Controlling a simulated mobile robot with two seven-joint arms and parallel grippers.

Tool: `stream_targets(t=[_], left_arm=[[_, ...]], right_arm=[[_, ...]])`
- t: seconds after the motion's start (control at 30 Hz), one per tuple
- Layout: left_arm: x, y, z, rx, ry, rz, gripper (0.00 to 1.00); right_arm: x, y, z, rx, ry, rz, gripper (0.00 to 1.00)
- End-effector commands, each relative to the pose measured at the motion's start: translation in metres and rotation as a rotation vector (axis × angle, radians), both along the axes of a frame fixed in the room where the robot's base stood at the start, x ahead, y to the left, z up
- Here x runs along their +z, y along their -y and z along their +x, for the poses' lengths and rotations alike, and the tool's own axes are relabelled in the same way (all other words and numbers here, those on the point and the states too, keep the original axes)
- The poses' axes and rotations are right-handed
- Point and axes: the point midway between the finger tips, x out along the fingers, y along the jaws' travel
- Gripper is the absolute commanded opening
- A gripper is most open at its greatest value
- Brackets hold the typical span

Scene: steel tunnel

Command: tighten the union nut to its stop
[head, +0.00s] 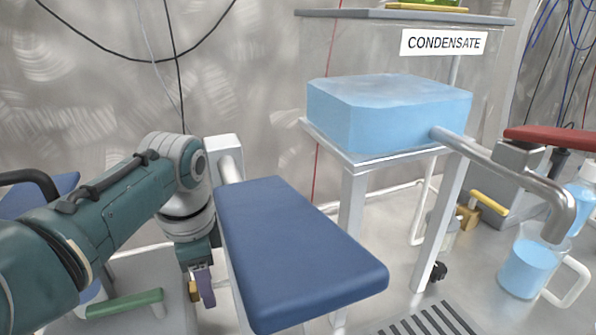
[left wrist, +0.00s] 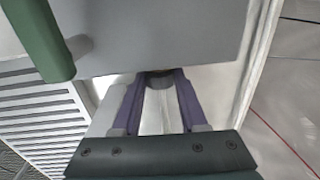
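My left gripper (head: 203,287) points down at the lower left of the head view, left of the blue padded board. A small brass-coloured piece (head: 193,290) shows right beside its purple finger; I cannot tell whether it is the union nut. In the left wrist view both purple fingers of my left gripper (left wrist: 160,76) show with a gap between them. Their tips reach the edge of a grey panel, where a small brownish bit (left wrist: 156,73) shows. Whether the fingers press on it is not clear. My right gripper is out of view.
The blue padded board (head: 290,245) stands close right of my left wrist. A green handle (head: 125,303) lies left of the gripper and shows in the wrist view (left wrist: 45,45). A light-blue tank (head: 385,112) with a pipe (head: 510,175) stands above a jug (head: 530,268) at right.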

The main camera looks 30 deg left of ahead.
Motion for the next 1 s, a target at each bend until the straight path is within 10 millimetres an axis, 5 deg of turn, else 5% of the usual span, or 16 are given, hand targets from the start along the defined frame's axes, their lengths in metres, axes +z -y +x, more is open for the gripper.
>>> stream_targets(t=[0.33,1.0], left_arm=[[0.000,0.000,0.000,0.000,-0.001,-0.001,0.01],[-0.003,-0.004,0.003,0.000,-0.154,-0.175,0.00]], right_arm=[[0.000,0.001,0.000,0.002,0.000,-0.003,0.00],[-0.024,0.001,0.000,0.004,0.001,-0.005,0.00]])
